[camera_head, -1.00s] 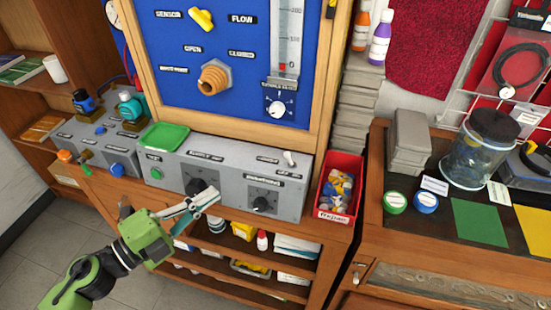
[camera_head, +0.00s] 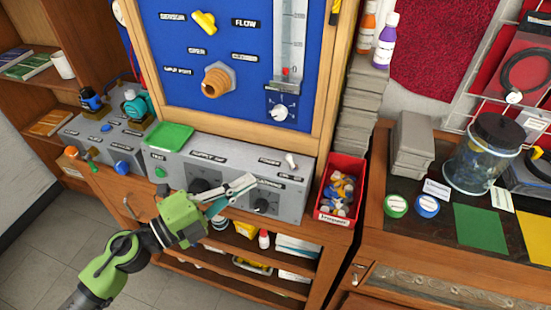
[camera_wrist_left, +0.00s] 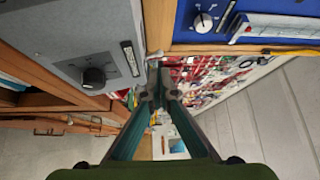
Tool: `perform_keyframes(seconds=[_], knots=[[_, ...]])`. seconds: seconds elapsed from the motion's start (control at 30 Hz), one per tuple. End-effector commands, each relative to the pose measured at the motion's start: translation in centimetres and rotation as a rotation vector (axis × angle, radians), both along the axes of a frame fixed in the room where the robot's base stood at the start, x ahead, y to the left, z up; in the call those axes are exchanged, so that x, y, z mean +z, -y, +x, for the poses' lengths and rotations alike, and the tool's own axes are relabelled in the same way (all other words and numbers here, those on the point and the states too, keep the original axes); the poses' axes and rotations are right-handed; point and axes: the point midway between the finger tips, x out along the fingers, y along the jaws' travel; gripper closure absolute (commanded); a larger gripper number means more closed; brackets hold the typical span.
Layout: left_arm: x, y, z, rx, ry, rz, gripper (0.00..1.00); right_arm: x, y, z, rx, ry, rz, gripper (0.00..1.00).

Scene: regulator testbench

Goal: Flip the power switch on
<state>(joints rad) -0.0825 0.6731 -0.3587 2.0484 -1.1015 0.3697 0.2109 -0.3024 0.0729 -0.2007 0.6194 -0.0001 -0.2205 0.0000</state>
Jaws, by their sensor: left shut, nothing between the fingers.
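The power switch (camera_head: 291,160) is a small white toggle at the top right of the grey control box (camera_head: 232,170). My left gripper (camera_head: 245,185) is shut and empty in front of the box's front face. Its fingertips are left of and below the switch in the head view, apart from it. In the left wrist view, the shut fingers (camera_wrist_left: 158,90) point ahead, and a small pale part just beyond them may be the switch; I cannot tell for sure. My right gripper is not in view.
A green tray (camera_head: 169,136) rests on the box's left part. A red bin (camera_head: 343,187) of small parts stands close to the box's right end. The blue panel (camera_head: 240,60) rises behind. Open shelves (camera_head: 262,278) lie below.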

Motion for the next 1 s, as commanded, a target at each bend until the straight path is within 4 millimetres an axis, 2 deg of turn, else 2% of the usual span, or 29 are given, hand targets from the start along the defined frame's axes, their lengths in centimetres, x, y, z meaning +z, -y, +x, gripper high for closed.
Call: perform_keyframes(seconds=[0.03,0.1,0.4,0.6,1.0], knots=[[0.7,0.9,0.8,0.0,0.002,-0.005,1.0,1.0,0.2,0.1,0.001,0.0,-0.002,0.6],[0.8,2.2,1.7,-0.001,0.002,-0.004,1.0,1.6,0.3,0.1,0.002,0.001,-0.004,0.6],[0.6,6.0,4.6,0.001,0.0,-0.003,1.0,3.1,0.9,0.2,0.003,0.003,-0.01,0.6],[0.4,6.9,5.1,0.0,-0.001,0.0,1.0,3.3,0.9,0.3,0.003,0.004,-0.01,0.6],[0.4,6.6,5.1,0.0,0.001,0.006,1.0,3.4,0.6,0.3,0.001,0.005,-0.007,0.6]])
